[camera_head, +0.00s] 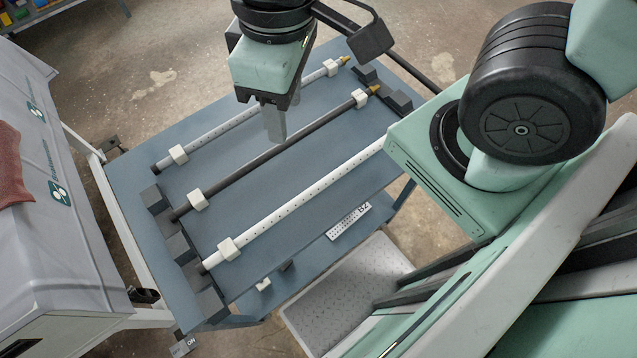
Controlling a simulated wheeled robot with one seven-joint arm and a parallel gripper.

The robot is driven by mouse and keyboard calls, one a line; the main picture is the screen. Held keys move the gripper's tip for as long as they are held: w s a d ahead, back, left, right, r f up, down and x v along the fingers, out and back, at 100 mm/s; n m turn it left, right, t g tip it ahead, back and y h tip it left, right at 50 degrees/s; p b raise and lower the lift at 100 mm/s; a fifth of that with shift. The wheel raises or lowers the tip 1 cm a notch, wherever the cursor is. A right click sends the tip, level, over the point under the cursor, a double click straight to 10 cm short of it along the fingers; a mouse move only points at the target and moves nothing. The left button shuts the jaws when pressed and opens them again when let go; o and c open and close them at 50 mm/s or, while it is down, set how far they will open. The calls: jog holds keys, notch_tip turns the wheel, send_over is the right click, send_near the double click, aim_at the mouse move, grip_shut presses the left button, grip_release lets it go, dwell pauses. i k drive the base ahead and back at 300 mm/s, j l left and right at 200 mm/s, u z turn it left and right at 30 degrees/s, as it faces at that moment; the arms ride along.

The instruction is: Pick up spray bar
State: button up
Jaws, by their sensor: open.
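Three spray bars lie across the blue table (270,190), running from lower left to upper right. The middle bar is dark (250,163), with white collars and a brass-coloured tip. The near bar is white (300,198), with a row of holes; its right end is hidden behind my arm. My gripper (275,125) is above the table and overlaps the middle bar in this view; its height above the bar is hard to judge. It is open, with no bar visibly held.
Dark block supports (180,248) stand along the table's left edge, with more (398,102) at the right. A white labelled plate (348,220) and small pieces lie near the front. A grey-covered machine (60,190) stands close on the left.

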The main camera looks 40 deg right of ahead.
aim_at(229, 249)
jog(key=k+j+z, duration=0.1)
jog(key=j+z, duration=0.15)
jog(key=z, duration=0.15)
jog(key=k+j+z, duration=0.2)
jog(key=z, duration=0.15)
jog(key=k+j+z, duration=0.15)
jog(key=z, duration=0.25)
